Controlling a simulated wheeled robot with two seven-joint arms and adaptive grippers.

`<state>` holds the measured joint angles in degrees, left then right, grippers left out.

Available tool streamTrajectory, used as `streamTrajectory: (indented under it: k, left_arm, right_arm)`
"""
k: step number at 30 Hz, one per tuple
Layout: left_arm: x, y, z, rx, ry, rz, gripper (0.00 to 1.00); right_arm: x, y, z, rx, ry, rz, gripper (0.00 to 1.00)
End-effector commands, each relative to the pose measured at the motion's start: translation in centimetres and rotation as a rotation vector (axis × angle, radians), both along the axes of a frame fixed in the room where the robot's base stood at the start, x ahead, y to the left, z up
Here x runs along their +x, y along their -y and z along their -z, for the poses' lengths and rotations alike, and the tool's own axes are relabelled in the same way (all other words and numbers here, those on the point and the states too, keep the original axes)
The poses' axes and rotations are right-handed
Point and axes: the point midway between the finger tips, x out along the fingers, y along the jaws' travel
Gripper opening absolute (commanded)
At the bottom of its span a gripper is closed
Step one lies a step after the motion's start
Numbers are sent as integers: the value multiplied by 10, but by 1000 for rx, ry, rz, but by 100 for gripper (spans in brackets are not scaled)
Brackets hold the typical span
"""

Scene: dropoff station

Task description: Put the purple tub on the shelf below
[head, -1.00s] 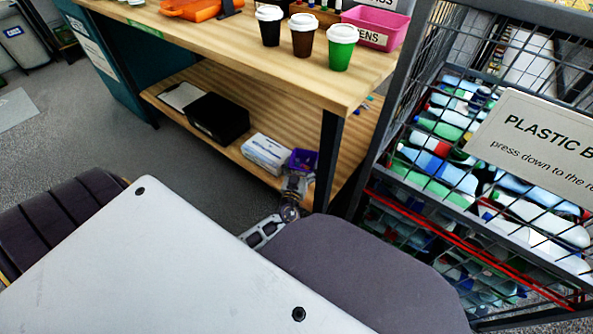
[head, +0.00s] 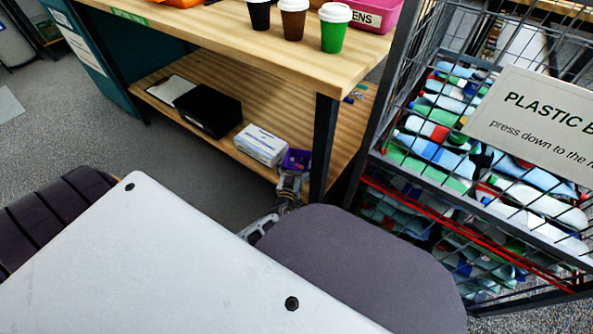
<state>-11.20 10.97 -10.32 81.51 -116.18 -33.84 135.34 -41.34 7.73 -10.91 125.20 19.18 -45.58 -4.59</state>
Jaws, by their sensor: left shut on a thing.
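The purple tub (head: 297,159) is at the front edge of the lower shelf (head: 174,115), close to the table's dark front leg. My left gripper (head: 291,178) is shut on the tub from the front and below. The gripper partly hides the tub, and I cannot tell whether the tub rests on the shelf. My right gripper is not in view.
A white and blue box (head: 261,147) stands just left of the tub, then a black box (head: 209,112) and a white sheet (head: 171,89). Cups and a pink bin (head: 372,15) stand on the tabletop (head: 232,32). A wire cage of plastic bottles (head: 440,165) stands to the right.

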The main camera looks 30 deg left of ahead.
Motion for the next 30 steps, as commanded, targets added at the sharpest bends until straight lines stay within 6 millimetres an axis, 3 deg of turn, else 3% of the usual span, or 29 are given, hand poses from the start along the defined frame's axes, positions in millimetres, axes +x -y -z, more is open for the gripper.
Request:
streamTrajectory:
  k: [9,24,25,27,30]
  left_arm:
    - [0,0,26,-1,1,0,63]
    - [1,1,30,0,0,1,63]
    - [0,0,30,0,0,1,91]
    - [0,1,30,-1,0,1,100]
    - [0,1,30,-1,0,1,100]
  right_arm:
    - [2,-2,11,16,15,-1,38]
    - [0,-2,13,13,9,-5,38]
    - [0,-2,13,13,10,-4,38]
    - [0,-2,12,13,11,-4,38]
    - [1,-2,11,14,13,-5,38]
